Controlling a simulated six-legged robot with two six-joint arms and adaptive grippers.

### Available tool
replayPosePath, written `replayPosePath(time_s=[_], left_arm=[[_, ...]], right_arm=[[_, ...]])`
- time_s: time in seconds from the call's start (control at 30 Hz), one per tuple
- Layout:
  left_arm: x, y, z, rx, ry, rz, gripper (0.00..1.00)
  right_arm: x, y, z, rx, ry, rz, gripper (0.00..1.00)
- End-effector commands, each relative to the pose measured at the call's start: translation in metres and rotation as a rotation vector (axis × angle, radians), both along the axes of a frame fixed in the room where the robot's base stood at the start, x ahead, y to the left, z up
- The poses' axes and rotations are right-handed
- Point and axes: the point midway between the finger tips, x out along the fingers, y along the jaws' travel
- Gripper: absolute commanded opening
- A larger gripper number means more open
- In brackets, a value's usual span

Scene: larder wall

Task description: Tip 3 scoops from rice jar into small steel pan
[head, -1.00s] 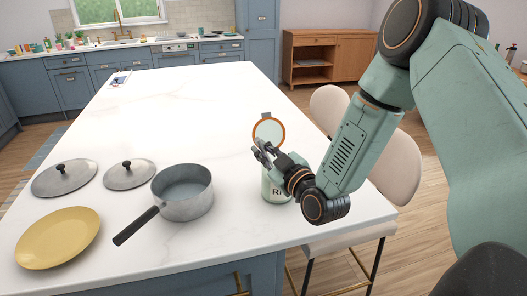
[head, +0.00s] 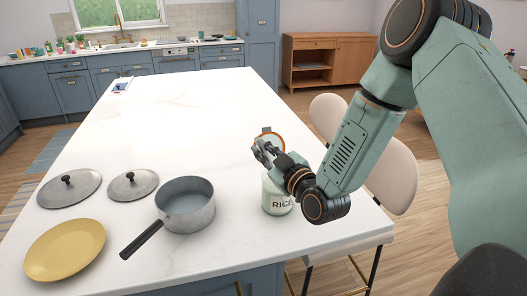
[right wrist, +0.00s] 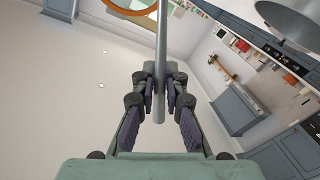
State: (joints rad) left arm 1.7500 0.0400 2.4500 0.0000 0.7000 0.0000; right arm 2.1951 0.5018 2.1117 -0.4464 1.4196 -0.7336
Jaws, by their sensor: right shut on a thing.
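The rice jar (head: 279,197), pale green with a RICE label, stands on the counter with its round orange-rimmed lid (head: 271,138) up. My right gripper (head: 262,152) is over the jar, hiding its mouth. In the right wrist view my right gripper (right wrist: 160,100) is shut on a thin grey rod (right wrist: 160,55), which looks like the scoop's handle. The scoop's bowl is hidden, so I cannot tell whether it holds rice. The small steel pan (head: 188,210) stands left of the jar, its dark handle toward the front left. The pan looks empty. My left gripper is not in view.
Two steel lids (head: 69,188) (head: 133,185) and a yellow plate (head: 65,250) lie left of the pan. A beige chair (head: 385,170) stands at the right edge.

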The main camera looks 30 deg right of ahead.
Motion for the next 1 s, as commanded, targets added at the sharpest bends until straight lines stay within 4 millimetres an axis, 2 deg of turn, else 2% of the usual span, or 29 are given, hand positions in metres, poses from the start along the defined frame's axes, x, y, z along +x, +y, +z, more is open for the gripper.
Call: replayPosePath(time_s=[0.8,1.0], left_arm=[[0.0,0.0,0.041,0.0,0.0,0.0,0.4],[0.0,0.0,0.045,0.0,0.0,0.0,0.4]], right_arm=[[0.0,0.0,0.045,0.0,0.0,0.0,0.0],[0.0,0.0,0.049,0.0,0.0,0.0,0.0]])
